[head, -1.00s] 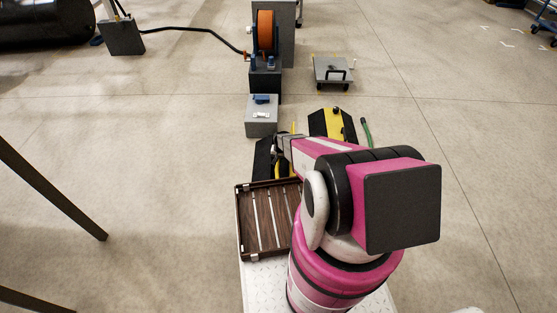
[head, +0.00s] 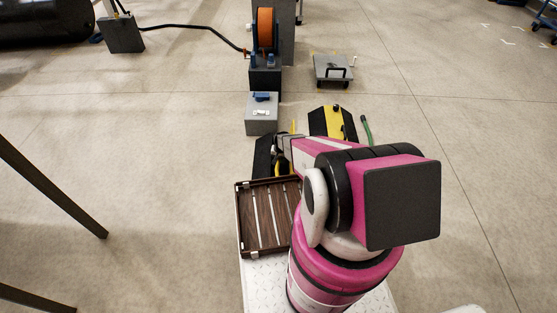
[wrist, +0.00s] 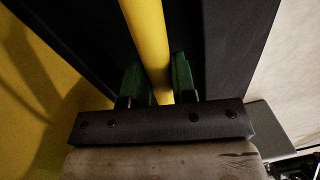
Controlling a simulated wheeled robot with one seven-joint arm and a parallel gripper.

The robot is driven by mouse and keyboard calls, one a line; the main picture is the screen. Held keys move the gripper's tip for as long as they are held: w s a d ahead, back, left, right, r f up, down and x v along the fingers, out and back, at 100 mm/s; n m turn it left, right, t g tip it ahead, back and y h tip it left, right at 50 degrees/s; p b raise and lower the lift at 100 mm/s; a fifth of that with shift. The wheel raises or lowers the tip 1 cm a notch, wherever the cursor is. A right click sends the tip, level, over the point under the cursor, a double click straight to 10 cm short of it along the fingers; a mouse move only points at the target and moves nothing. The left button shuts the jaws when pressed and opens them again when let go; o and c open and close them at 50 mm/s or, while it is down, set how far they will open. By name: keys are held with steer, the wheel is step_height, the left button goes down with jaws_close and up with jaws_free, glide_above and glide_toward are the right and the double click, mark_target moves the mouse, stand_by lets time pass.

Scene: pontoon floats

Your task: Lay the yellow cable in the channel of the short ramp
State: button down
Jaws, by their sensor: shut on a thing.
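The yellow cable (wrist: 148,40) runs up the wrist view between the two green fingers of my gripper (wrist: 156,82), which is shut on it. Dark surfaces lie on both sides of the cable, with a yellow surface at the left; they appear to be the ramp (wrist: 235,45). I cannot tell whether the cable rests in the channel. In the head view a bit of yellow cable (head: 294,127) shows just beyond my gripper (head: 281,145). A black ramp part (head: 263,156) shows left of the gripper, and a black and yellow part (head: 333,123) to its right. My arm hides much between them.
A grey box (head: 262,118) stands beyond the gripper, with an orange reel (head: 265,28) behind it. A slatted brown tray (head: 241,222) sits left of my arm. A green bar (head: 367,131) lies right of the ramp. Open floor lies left and right.

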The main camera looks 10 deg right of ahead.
steer(key=shift+f, duration=1.35)
steer(key=c, duration=0.8)
jaws_free()
steer(key=shift+c, duration=0.2)
steer(key=r, duration=1)
steer(key=shift+s+d+r, duration=0.15)
steer(key=shift+d+r, duration=0.2)
steer(key=shift+d, duration=0.05)
